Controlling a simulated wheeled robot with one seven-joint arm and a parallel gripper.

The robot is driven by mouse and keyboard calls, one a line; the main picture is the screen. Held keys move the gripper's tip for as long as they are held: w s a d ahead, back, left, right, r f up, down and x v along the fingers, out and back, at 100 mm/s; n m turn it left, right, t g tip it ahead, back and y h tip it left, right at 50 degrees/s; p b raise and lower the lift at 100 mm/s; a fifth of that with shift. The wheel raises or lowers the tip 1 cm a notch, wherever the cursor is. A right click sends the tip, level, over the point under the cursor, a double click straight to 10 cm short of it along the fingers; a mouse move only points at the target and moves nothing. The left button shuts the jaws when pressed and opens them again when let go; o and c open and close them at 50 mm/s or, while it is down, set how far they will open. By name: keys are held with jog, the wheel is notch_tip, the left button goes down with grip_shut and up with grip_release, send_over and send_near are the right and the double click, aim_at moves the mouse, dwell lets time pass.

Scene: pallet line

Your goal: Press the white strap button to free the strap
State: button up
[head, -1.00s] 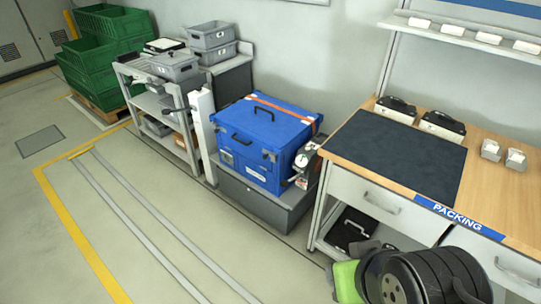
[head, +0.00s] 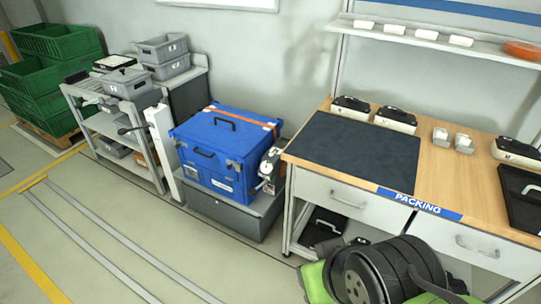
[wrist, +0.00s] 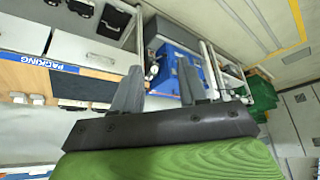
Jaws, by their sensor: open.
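A blue case (head: 222,150) with black handles and latches sits on a low grey plinth (head: 228,214) by the wall. An orange strap (head: 232,113) runs across its lid. A small fixture with a round white face (head: 266,167) is at the case's right side.
A packing bench (head: 460,170) with a dark mat (head: 360,150) stands right of the case. A grey shelf trolley (head: 105,125) with bins and a white post (head: 162,150) stand left of it. Green crates (head: 40,75) are at far left. The floor in front of the case is clear.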

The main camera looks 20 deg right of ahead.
grip_shut()
dwell(1.8)
